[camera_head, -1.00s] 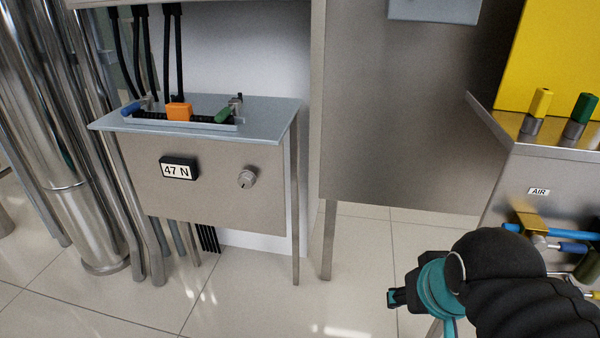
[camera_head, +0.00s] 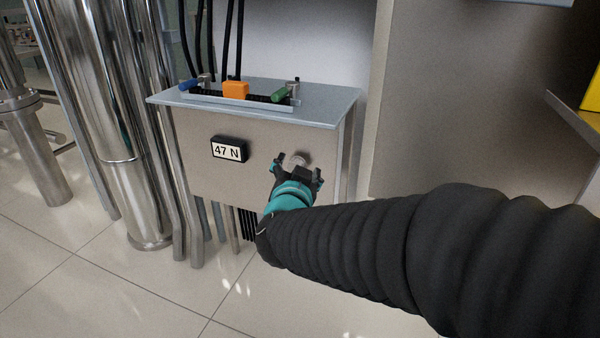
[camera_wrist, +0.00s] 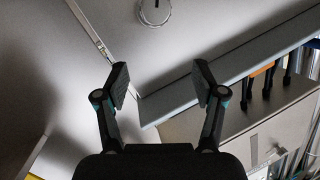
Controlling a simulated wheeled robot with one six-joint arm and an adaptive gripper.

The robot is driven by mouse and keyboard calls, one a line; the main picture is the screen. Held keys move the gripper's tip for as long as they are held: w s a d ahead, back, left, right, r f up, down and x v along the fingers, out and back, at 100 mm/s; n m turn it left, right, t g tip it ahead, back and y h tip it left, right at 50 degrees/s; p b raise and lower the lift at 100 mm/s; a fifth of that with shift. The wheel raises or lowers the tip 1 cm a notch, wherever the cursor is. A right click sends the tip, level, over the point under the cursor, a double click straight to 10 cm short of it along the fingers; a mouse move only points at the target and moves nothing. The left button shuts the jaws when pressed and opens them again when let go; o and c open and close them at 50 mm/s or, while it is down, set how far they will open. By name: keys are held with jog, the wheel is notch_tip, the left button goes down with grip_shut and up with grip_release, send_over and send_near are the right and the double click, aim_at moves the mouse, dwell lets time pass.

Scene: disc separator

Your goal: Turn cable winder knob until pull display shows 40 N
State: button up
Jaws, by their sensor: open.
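The cable winder knob (camera_head: 299,157) is a small round metal knob on the front panel (camera_head: 200,178) of the grey winder box. It is partly hidden by my gripper (camera_head: 298,170), which is open just in front of it. From the head view I cannot tell whether the fingers are around the knob or short of it. The pull display (camera_head: 229,150), black-framed and left of the knob, reads 47 N. In the wrist view my gripper (camera_wrist: 161,78) is spread with nothing between the fingers. A round metal fitting (camera_wrist: 155,12) shows at the top edge; I cannot tell if it is the knob.
On the blue-grey top (camera_head: 335,104) sit an orange block (camera_head: 235,90), a blue piece (camera_head: 188,84) and a green piece (camera_head: 280,94). Black cables hang above. Steel pipes (camera_head: 115,120) stand at left, and a grey cabinet (camera_head: 470,110) at right. Open tiled floor lies in front.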

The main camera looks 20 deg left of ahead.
jog(key=s+a+f+m+t+h+b, duration=0.1)
jog(key=s+a+f+m+t+h, duration=0.1)
jog(key=s+a+f+h, duration=0.25)
jog(key=shift+h, duration=0.25)
jog(key=w, duration=0.8)
jog(key=w+d+f, duration=0.1)
jog(key=w, duration=0.4)
jog(key=shift+d+b, duration=0.1)
jog(key=shift+b, duration=0.3)
jog(key=shift+r, duration=0.15)
jog(key=c, duration=1.1)
